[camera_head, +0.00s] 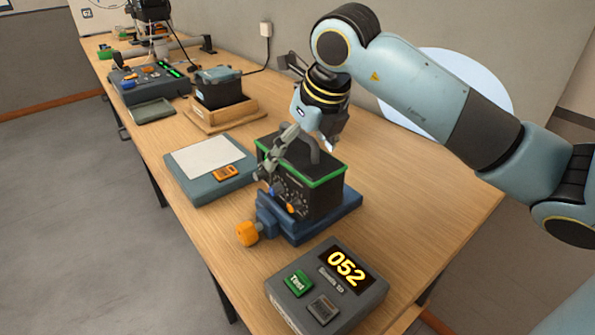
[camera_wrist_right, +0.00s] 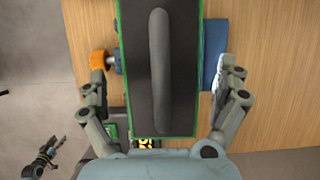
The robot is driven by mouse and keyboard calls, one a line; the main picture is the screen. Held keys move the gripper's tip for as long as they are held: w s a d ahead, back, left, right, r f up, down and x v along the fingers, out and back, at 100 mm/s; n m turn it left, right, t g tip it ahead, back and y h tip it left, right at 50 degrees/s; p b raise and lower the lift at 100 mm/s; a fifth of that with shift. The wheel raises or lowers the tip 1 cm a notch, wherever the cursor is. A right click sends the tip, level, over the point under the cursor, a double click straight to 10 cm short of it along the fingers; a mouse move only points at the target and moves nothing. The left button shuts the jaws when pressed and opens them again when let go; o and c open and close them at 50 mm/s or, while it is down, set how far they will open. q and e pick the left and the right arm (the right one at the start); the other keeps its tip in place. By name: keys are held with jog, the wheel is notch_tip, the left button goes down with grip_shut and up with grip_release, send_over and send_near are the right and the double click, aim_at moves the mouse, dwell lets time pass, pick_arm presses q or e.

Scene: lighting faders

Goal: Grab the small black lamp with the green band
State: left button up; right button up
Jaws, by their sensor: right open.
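The small black lamp with the green band (camera_head: 299,187) is a black box with a green rim around its top, knobs on its front and a grey handle (camera_wrist_right: 159,70) on top. It sits on a blue base (camera_head: 318,222) with an orange knob (camera_head: 247,233). My right gripper (camera_head: 300,160) is directly above the lamp, pointing down. In the right wrist view the right gripper (camera_wrist_right: 161,85) is open, with one finger on each side of the lamp's top. I see gaps there and cannot tell how deep the fingers reach.
A grey device reading 052 (camera_head: 327,287) stands in front of the lamp. A grey-blue case with a paper (camera_head: 205,165) lies to its left. A black box in a wooden tray (camera_head: 222,115) and a console (camera_head: 148,82) are farther back. The table (camera_head: 420,215) is clear at right.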

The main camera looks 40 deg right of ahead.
jog(key=shift+x, duration=1.5)
jog(key=shift+s+d, duration=0.1)
jog(key=c, duration=1.5)
jog(key=shift+r, duration=0.1)
jog(key=shift+c, duration=0.5)
jog(key=shift+r, duration=0.15)
